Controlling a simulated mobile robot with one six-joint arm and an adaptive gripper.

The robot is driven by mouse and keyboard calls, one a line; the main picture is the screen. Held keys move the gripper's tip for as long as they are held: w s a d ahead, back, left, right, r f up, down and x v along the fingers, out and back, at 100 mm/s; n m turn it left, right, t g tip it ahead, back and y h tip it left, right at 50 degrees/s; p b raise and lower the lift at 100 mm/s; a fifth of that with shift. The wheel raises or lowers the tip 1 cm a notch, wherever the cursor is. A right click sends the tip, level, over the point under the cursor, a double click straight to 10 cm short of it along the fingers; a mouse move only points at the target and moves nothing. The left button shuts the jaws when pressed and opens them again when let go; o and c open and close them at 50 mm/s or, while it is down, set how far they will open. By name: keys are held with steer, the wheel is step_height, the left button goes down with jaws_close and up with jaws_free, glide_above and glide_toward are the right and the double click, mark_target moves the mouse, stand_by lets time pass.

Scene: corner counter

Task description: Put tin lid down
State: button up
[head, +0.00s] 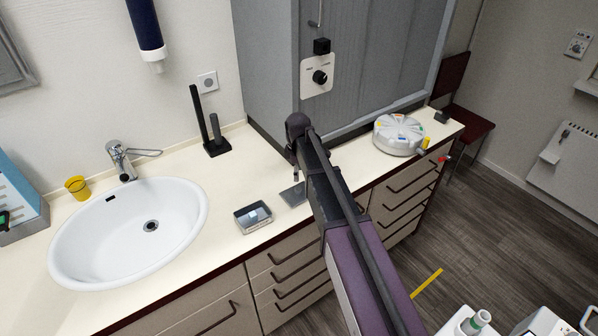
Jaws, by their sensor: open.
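The tin (239,223) is a small dark rectangular box on the cream counter, right of the sink, with something pale and bluish inside. A flat grey plate that looks like the tin lid (291,196) lies on the counter just right of the tin, apart from it. My gripper (296,176) points down just above the lid, beyond my arm's end. It is open. The fingers are small and partly hidden by my arm, which also covers the counter to the right of the lid. I cannot tell whether the fingertips touch the lid.
A white sink (70,262) with a tap (122,160) is at left, with a yellow cup (77,188). A black stand (215,147) and a grey cabinet (268,75) are behind. A round white carousel (398,136) stands at right. Counter between tin and stand is clear.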

steer(key=shift+r+p, duration=1.65)
steer(key=shift+r, duration=0.3)
steer(key=s+d+m, duration=0.8)
steer(key=s, duration=0.3)
steer(key=s+d+m, duration=0.7)
steer(key=s, duration=0.4)
steer(key=shift+s+d+m, duration=0.4)
step_height(320, 180, down, 2)
steer(key=shift+f+b, duration=0.25)
steer(key=shift+b, duration=0.95)
